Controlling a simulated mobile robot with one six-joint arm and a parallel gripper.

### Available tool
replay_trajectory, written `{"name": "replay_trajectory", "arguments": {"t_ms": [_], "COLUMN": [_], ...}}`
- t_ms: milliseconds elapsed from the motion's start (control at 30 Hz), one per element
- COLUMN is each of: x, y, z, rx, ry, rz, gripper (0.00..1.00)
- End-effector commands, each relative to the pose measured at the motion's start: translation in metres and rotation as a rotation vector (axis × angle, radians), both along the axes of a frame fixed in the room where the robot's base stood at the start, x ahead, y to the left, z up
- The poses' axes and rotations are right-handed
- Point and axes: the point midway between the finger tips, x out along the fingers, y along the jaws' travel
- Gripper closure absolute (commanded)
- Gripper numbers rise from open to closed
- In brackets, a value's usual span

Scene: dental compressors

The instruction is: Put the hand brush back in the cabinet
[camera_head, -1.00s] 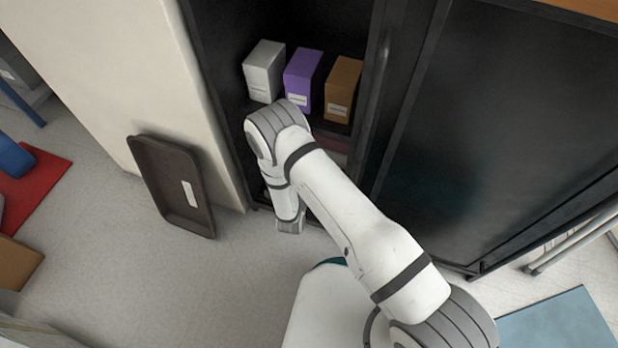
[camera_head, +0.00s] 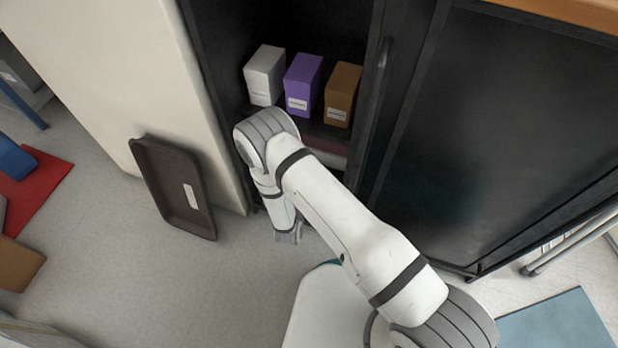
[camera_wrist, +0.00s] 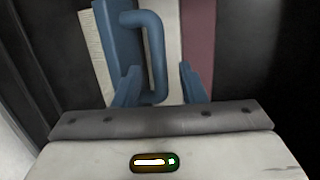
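The hand brush (camera_wrist: 121,45) is blue with pale bristles on its left and a looped handle. It shows in the wrist view inside the dark cabinet, standing upright in that picture. It is hidden in the head view. My gripper (camera_wrist: 158,78) is open, with its two blue fingers apart at the lower end of the handle. A gap shows between the handle and the right finger; contact on the left side is unclear. In the head view my gripper (camera_head: 288,237) points down low at the opening of the black cabinet (camera_head: 420,150).
White (camera_head: 264,75), purple (camera_head: 303,85) and brown (camera_head: 342,94) boxes stand on the cabinet shelf. A dark tray (camera_head: 172,188) leans against the cream wall at left. A closed black door panel (camera_head: 500,130) stands right of the opening.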

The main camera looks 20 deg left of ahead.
Motion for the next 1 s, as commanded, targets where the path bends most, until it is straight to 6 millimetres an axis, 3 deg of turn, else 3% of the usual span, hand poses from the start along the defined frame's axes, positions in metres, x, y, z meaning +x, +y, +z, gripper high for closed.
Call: {"name": "replay_trajectory", "arguments": {"t_ms": [200,400,600,1000], "x": [-0.048,-0.076,-0.085,-0.085], "y": [-0.001,-0.004,-0.005,-0.005], "z": [0.021,0.030,0.032,0.031], "rx": [-0.003,-0.001,-0.001,0.000], "ry": [0.002,0.001,-0.001,-0.001], "rz": [0.006,0.003,0.000,0.001], "gripper": [0.62,0.62,0.62,0.62]}}
